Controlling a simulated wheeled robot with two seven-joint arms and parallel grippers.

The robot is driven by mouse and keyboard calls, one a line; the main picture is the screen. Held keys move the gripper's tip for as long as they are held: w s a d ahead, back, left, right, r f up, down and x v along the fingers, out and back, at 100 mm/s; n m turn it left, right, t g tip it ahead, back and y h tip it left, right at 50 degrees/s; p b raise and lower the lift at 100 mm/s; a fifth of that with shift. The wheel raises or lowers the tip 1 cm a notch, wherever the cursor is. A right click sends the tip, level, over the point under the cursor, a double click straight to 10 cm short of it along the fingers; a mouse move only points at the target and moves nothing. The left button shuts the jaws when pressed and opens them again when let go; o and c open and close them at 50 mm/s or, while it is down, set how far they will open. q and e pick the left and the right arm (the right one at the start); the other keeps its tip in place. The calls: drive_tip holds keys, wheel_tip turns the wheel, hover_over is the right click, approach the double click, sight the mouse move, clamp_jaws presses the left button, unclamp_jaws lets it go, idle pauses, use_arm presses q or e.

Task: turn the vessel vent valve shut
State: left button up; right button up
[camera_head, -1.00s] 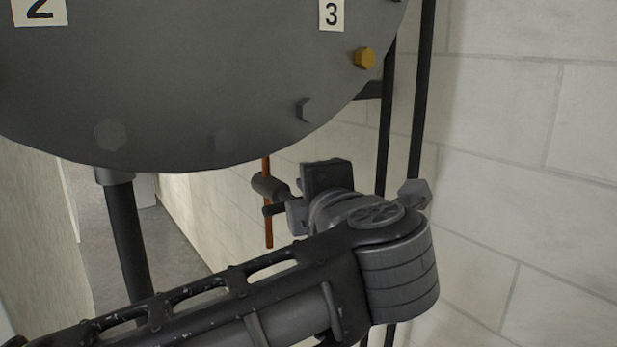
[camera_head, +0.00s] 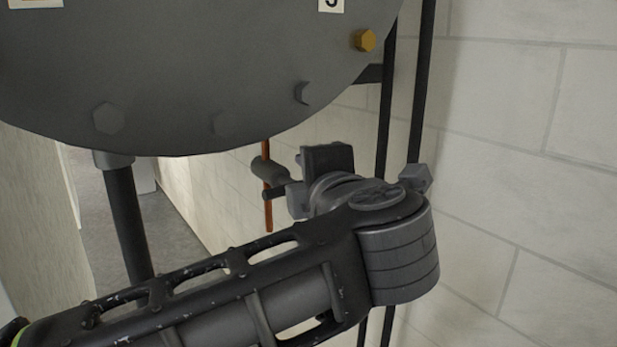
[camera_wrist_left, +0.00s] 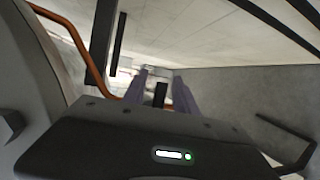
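My left arm comes in from the lower left in the head view, and its wrist hides most of my left gripper. In the left wrist view two pale purple fingers of my left gripper (camera_wrist_left: 160,75) stand apart. A small dark piece (camera_wrist_left: 160,95) shows between them, with gaps on both sides. I cannot tell whether it is the vent valve's handle. In the head view two short dark grey cylinders (camera_head: 268,169) sit by a thin orange pipe (camera_head: 266,212), just left of my wrist. They may belong to the valve. My right gripper is not in view.
The large grey round vessel end (camera_head: 200,75) with bolts, one of them yellow (camera_head: 364,40), hangs above my arm. Dark upright pipes (camera_head: 420,95) stand behind my wrist, near a pale block wall (camera_head: 520,150). An orange pipe (camera_wrist_left: 82,50) runs left in the wrist view.

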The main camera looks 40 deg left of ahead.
use_arm(q)
drive_tip(key=p+v, duration=0.1)
drive_tip(key=v, duration=0.6)
drive_tip(key=shift+s+d+p, duration=0.2)
drive_tip(key=shift+d+p, duration=0.1)
drive_tip(key=shift+p, duration=0.05)
